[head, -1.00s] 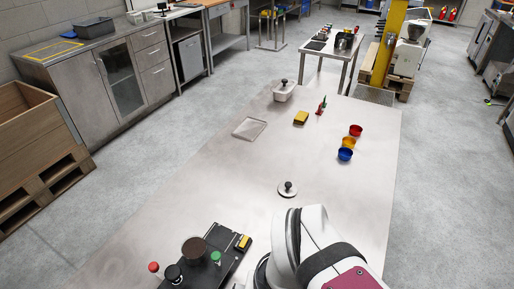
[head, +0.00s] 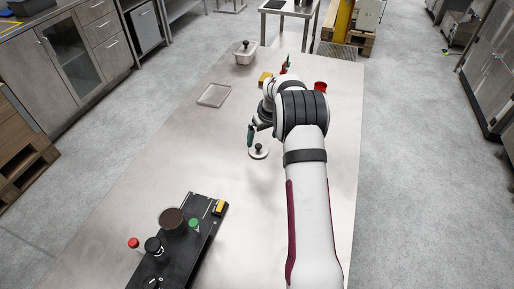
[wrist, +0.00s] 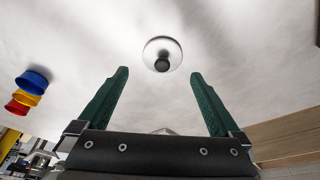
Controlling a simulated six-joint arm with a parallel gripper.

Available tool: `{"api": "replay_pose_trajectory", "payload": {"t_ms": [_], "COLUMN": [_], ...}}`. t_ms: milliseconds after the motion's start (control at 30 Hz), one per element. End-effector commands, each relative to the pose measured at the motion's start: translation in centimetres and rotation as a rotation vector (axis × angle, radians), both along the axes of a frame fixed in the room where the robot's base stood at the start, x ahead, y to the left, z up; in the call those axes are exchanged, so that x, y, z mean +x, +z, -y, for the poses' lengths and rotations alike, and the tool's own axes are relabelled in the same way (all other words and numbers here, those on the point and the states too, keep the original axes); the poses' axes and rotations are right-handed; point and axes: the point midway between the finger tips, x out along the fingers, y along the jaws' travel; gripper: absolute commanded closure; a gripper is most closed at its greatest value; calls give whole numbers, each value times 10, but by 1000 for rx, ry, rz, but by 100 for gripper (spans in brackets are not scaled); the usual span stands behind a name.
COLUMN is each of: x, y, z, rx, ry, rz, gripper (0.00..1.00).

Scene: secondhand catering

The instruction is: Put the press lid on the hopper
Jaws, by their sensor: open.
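The press lid (head: 257,154) is a pale round disc with a dark knob, lying flat on the metal table. In the wrist view the lid (wrist: 162,46) is beyond the fingertips, roughly centred between them, knob facing me. My gripper (wrist: 160,74) is open and empty, its green fingers apart from the lid. In the head view my gripper (head: 251,134) is close to the lid, partly hidden by my arm.
A red bowl (head: 320,87) is behind my arm; blue and yellow bowls (wrist: 31,82) show in the wrist view.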

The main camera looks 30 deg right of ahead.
Motion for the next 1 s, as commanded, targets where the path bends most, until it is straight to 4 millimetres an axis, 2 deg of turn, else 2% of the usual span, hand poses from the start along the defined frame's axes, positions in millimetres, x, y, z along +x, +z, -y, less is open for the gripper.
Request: {"api": "replay_pose_trajectory", "payload": {"t_ms": [367, 600, 667, 1000], "x": [16, 18, 18, 18], "y": [-59, -62, -62, -61], "z": [-4, -4, -4, -4], "rx": [2, 0, 0, 1], "ry": [0, 0, 0, 0], "rz": [-2, 1, 1, 0], "gripper": [0, 0, 9, 70]}}
